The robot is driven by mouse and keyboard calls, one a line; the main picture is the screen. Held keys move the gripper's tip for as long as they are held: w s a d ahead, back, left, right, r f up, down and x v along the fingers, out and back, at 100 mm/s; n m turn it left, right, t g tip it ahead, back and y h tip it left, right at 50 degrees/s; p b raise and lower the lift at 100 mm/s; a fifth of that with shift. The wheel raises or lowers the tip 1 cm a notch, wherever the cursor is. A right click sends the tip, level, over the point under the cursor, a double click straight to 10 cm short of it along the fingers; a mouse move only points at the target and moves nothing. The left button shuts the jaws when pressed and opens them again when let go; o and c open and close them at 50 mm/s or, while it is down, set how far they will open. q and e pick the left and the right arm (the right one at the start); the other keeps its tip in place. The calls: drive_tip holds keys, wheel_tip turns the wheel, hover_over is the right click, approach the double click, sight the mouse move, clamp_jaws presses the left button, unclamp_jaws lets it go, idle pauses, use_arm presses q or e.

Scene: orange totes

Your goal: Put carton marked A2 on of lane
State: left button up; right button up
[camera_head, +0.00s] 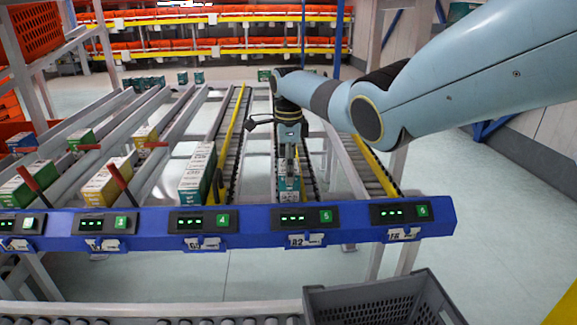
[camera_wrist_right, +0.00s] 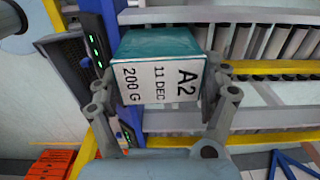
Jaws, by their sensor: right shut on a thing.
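The carton marked A2 (camera_head: 289,192) is teal and white and sits at the front of the roller lane (camera_head: 311,165) above the label plate reading A2 (camera_head: 305,240). My right gripper (camera_head: 289,172) reaches down over it from above. In the right wrist view the carton (camera_wrist_right: 170,82) shows its white face with "A2", "11 DEC" and "200 G". The right gripper (camera_wrist_right: 165,115) has a finger on each side of it and is shut on it. Whether the carton rests fully on the rollers is unclear. My left gripper is not in view.
A blue front rail (camera_head: 255,222) with green-lit displays crosses the lane ends. A green and white carton (camera_head: 197,172) stands in the lane to the left, with other cartons beyond. A grey crate (camera_head: 385,300) is below at the front. The far right lane (camera_head: 375,175) looks empty.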

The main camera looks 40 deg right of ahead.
drive_tip(key=o, duration=1.3)
drive_tip(key=shift+c, duration=0.2)
wheel_tip(320, 180, up, 12)
drive_tip(key=shift+s, duration=0.15)
drive_tip(key=shift+a, duration=0.1)
